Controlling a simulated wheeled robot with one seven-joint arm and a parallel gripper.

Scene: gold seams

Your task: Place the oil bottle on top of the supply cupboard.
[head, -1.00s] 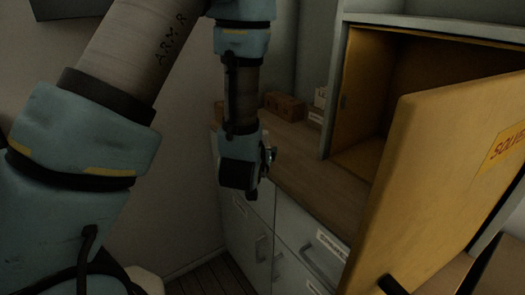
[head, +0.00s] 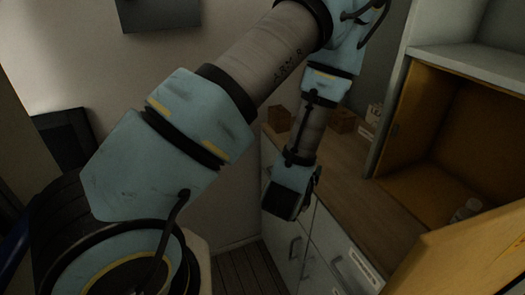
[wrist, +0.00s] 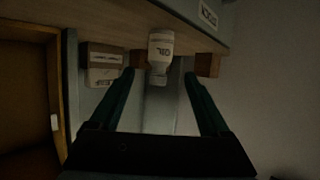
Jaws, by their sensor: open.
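The white oil bottle (wrist: 161,45) stands on the wooden counter (wrist: 105,28) in the wrist view, which shows it upside down with its "OIL" label facing me. My gripper (wrist: 158,76) is open and empty, its two fingers apart, with the bottle ahead in line with the gap. In the head view my gripper (head: 308,188) points at the counter's front edge, and my arm seems to hide the oil bottle. No label naming the supply cupboard is readable, so I cannot tell which cupboard it is.
A grey cabinet (head: 470,62) with a yellow interior stands at right, holding a pale bottle (head: 472,207). Its yellow door (head: 465,255) hangs open near the counter. Brown blocks (head: 341,121) and a white-labelled box (wrist: 103,70) sit on the counter. Grey drawers (head: 335,262) are below.

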